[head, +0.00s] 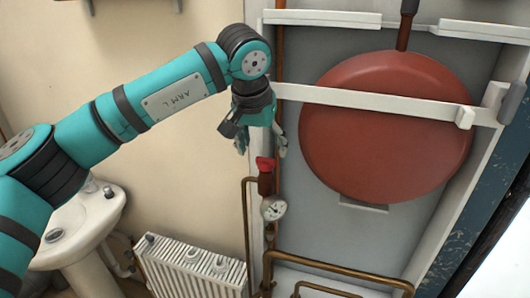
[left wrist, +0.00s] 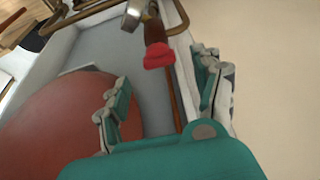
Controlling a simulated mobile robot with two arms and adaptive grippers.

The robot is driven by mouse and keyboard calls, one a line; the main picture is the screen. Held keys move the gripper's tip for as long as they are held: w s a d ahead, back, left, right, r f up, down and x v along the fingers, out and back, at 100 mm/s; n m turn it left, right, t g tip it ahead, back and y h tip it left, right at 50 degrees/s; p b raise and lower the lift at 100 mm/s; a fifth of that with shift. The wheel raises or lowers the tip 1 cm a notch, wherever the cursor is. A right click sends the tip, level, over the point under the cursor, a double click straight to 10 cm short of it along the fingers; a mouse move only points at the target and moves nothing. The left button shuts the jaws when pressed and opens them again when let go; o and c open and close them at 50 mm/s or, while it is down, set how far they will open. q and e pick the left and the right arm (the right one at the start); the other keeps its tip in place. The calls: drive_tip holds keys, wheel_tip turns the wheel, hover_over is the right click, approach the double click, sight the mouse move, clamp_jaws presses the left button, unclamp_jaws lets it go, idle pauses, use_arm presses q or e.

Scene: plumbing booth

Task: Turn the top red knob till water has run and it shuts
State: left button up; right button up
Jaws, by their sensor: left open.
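The red knob (head: 265,163) sits on top of a copper pipe fitting, just above a round gauge (head: 273,208). My left gripper (head: 261,148) is just above the knob, pointing down, with its fingers apart. In the left wrist view the red knob (left wrist: 158,56) lies beyond the fingertips, between the lines of the two open fingers (left wrist: 160,85). No contact between fingers and knob can be made out. No running water shows. My right gripper is in neither view.
A large red round vessel (head: 390,125) hangs right of the knob behind a white bar (head: 375,102). Copper pipes (head: 335,268) run below. A white radiator (head: 190,268) and a washbasin (head: 85,220) stand at the left.

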sight(265, 158)
use_arm(q)
drive_tip(key=shift+p+x, duration=0.35)
drive_tip(key=shift+x, duration=1.9)
drive_tip(key=c, duration=1.2)
